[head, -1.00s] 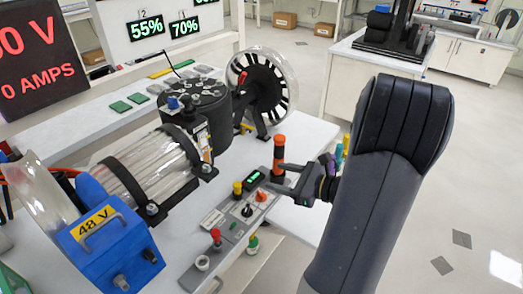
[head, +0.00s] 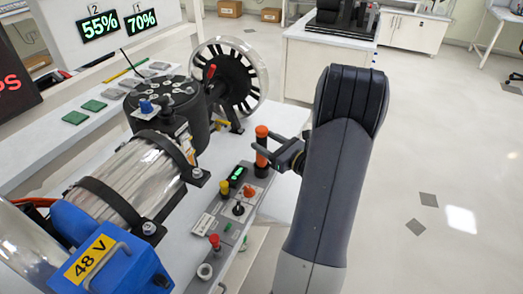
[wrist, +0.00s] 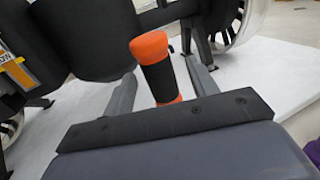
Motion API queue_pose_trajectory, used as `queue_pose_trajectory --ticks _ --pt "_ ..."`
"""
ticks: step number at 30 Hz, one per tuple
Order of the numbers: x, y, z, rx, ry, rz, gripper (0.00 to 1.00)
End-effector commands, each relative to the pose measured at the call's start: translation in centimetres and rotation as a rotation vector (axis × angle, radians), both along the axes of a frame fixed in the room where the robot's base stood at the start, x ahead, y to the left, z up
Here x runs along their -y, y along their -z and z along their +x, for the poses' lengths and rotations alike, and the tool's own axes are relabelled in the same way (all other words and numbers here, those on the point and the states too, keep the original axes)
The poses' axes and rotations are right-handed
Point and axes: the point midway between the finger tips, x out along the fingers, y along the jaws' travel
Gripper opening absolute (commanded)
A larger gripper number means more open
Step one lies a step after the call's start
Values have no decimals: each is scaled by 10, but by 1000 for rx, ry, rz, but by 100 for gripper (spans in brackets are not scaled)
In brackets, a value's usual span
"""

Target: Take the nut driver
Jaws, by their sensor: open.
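The nut driver (head: 262,132) has an orange and black handle and stands upright at the far end of the grey control panel (head: 228,228). My gripper (head: 266,153) reaches it from the right, low on the handle. In the wrist view the handle (wrist: 153,48) stands between the two grey fingers of my gripper (wrist: 158,75), one on each side. The fingers are open, with a visible gap to the handle on the left. The driver's lower end is hidden behind the gripper's dark palm bar.
A black motor (head: 165,97) and a spoked wheel (head: 225,80) stand behind the driver. A blue 48 V box (head: 110,255) is at lower left. Floor is clear at right.

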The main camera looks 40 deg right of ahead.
Motion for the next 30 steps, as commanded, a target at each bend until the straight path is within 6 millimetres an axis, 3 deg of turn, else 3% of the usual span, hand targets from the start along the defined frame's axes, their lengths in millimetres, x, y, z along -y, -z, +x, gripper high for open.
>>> queue_pose_trajectory --ticks 7,17,30 --pt "-10 3 35 0 -5 0 55" --pt "-10 4 41 0 -1 0 54" --pt "-10 4 41 0 -2 0 18"
